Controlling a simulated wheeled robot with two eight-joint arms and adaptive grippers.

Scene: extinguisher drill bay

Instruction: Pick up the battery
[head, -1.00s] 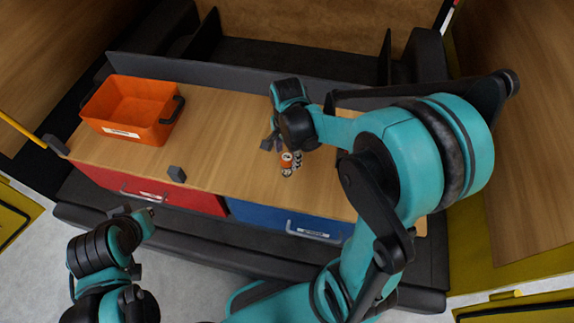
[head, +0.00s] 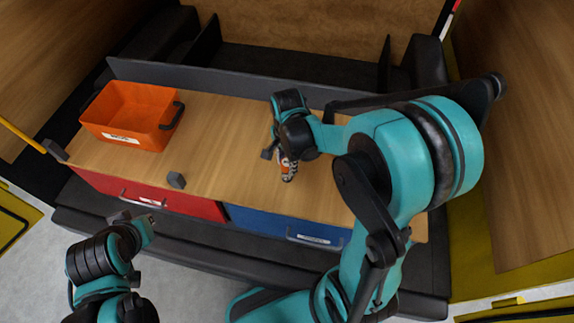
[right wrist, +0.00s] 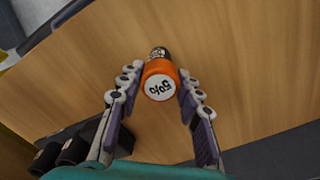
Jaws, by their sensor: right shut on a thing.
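In the head view the battery (head: 287,166) is over the wooden top, right of centre. My right gripper (right wrist: 160,76) has one finger on each side of the battery and is shut on it. In the head view the right gripper (head: 280,157) partly hides the battery. I cannot tell whether the battery still touches the surface. My left gripper (head: 137,219) is low at the left, away from the battery, and its jaw state is unclear.
An orange bin (head: 130,116) with black handles stands on the wooden top (head: 222,135) at the left. A small grey block (head: 176,180) is near the front edge. Red (head: 150,195) and blue (head: 285,228) drawers are below. The middle of the top is clear.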

